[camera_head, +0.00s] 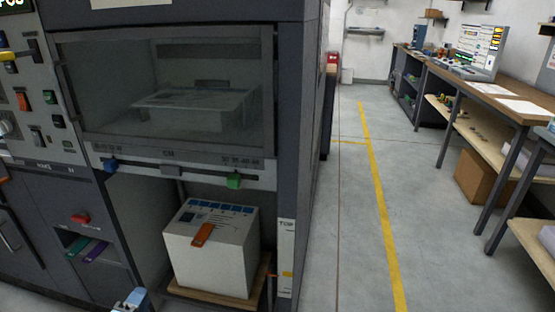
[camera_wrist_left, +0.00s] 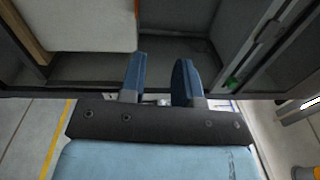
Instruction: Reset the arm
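My left gripper (camera_head: 135,299) shows only as a small blue-grey piece at the bottom edge of the head view, in front of the cabinet. In the left wrist view the two blue fingers of the left gripper (camera_wrist_left: 160,82) stand apart with nothing between them. Beyond them is the cabinet's lower opening, with part of a white box (camera_wrist_left: 80,25) at the upper left. The right gripper is in neither view.
The white box (camera_head: 212,255) with an orange tab sits on a wooden board (camera_head: 225,299) in the cabinet's lower bay. Above is a glass window (camera_head: 165,90). A clear floor aisle with a yellow line (camera_head: 378,190) runs right, beside a workbench (camera_head: 500,95).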

